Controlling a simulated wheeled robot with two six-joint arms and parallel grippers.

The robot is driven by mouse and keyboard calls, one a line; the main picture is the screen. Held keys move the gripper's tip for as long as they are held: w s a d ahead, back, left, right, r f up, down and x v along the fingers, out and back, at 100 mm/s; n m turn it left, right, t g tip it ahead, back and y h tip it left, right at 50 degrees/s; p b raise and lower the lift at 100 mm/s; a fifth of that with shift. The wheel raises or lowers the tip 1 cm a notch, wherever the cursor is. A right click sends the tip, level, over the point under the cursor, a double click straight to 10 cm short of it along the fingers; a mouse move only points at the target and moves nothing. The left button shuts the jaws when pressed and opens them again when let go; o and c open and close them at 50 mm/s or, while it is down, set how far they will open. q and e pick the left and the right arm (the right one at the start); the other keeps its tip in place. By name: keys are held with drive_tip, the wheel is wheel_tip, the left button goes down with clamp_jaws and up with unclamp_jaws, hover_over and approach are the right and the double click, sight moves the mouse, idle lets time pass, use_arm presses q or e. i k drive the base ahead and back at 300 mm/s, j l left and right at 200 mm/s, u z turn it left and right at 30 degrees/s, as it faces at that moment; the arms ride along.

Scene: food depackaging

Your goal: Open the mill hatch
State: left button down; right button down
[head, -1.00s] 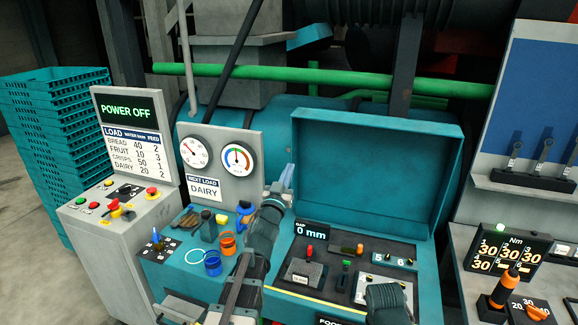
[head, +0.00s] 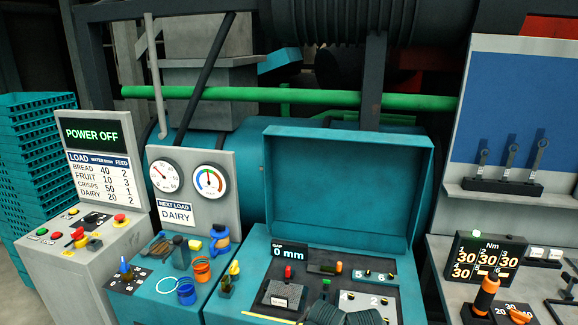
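The teal hatch lid (head: 345,185) of the mill stands raised and upright behind the open box in the middle of the head view. Below it lies an exposed dark panel (head: 325,275) with a "GAP 0 mm" display (head: 289,252), a red-tipped lever (head: 288,273) and numbered spots. The panel's lower part is cut off by the picture's edge. Dark ribbed pieces (head: 345,315), which look like parts of my arms, cover some of its bottom edge. Neither gripper's fingers show.
A grey console (head: 70,255) at the left reads "POWER OFF" (head: 90,133). A teal shelf (head: 148,290) beside the box holds orange and blue rings and small tools. A grey workbench (head: 440,250) with an orange-handled tool (head: 487,293) stands at the right. A green pipe (head: 290,97) crosses behind.

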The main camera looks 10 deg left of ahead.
sight(361, 181)
drive_tip(key=i+j+z, duration=0.1)
drive_tip(key=j, duration=0.7)
drive_tip(key=i+j+z, duration=0.15)
drive_tip(key=j, duration=0.7)
drive_tip(key=i+j+z, duration=0.1)
drive_tip(key=j, duration=0.7)
